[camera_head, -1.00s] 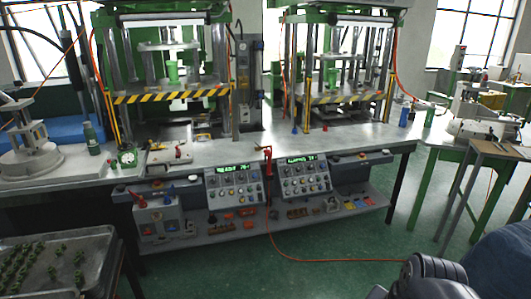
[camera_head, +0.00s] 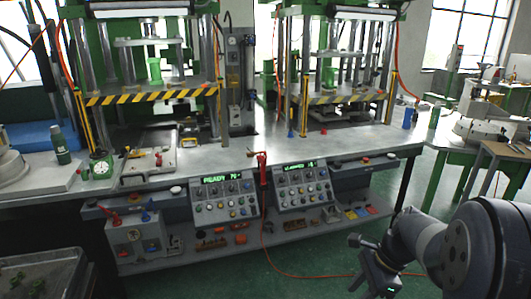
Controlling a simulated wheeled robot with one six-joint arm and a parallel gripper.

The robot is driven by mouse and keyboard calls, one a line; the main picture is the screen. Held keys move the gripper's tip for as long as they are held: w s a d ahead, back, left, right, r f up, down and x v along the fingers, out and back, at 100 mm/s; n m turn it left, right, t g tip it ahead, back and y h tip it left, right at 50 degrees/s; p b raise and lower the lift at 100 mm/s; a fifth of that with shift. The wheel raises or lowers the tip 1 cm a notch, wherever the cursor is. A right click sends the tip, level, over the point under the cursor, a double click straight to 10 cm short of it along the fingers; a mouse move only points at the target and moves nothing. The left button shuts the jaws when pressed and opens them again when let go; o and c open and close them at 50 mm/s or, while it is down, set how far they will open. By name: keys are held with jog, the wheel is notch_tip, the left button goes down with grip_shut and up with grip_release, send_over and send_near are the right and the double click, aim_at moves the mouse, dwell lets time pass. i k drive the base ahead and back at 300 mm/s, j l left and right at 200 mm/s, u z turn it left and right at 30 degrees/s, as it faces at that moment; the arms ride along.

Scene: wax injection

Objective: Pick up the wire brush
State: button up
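I cannot pick out the wire brush for certain. Small brown and orange items (camera_head: 212,243) lie on the lower shelf under the bench, too small to tell apart. Small tools with red parts lie on a light plate (camera_head: 150,172) in front of the left press, also too small to name. My gripper (camera_head: 372,268) is at the lower right, over the green floor in front of the bench and apart from everything. Its fingers are dark and small, and I cannot see whether they are open or shut.
The metal bench (camera_head: 230,158) carries two presses with striped guards. Two control boxes (camera_head: 225,199) hang at its front, with a red-handled tool (camera_head: 262,168) between them. A green-legged table (camera_head: 470,140) stands right. A metal tray (camera_head: 45,285) is at lower left. Green floor is free in front.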

aim_at(250, 154)
jog(key=i+u, duration=0.1)
jog(key=i, duration=0.45)
jog(key=i+u, duration=0.1)
jog(key=i, duration=0.5)
jog(key=i+u, duration=0.1)
jog(key=i, duration=0.45)
jog(key=i+u, duration=0.1)
jog(key=i, duration=0.45)
jog(key=i+l+u, duration=0.1)
jog(key=i, duration=0.45)
jog(key=i+l+u, duration=0.1)
jog(key=i+l, duration=0.15)
jog(key=i, duration=0.3)
